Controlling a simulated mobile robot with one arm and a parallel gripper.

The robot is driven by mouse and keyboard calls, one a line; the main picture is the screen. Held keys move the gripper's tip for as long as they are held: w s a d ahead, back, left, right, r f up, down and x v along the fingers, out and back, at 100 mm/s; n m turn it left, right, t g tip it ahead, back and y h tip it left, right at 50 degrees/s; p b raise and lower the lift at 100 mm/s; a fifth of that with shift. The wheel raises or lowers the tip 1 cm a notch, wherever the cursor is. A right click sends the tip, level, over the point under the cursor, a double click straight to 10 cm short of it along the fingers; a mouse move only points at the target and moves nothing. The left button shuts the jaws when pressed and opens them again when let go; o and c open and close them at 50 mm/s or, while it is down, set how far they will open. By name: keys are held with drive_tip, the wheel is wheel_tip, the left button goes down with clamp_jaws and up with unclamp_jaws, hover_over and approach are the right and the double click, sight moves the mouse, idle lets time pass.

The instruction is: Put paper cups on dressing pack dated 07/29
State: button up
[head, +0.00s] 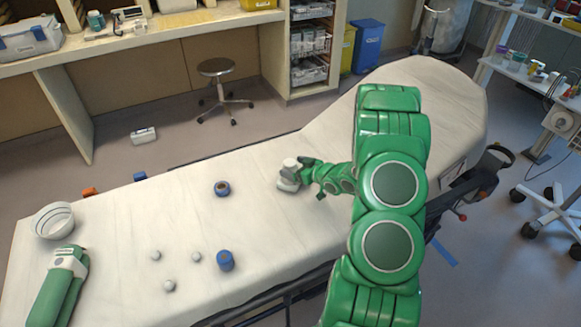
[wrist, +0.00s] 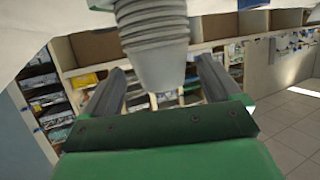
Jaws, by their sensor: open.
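A nested stack of pale grey paper cups (wrist: 155,40) fills the upper middle of the wrist view. In the head view a small grey-white object (head: 289,178), which looks like the cups, is on the white stretcher sheet at my arm's end. My gripper (head: 302,170) is beside it. In the wrist view my gripper (wrist: 160,75) is open, with one finger on each side of the lower part of the stack in the picture. I cannot tell whether the fingers touch the cups. I cannot make out any dressing pack or a date.
A stool (head: 216,70) and a white box (head: 143,135) are on the floor behind.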

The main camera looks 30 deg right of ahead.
drive_tip(key=v, duration=0.9)
drive_tip(key=shift+s, duration=0.25)
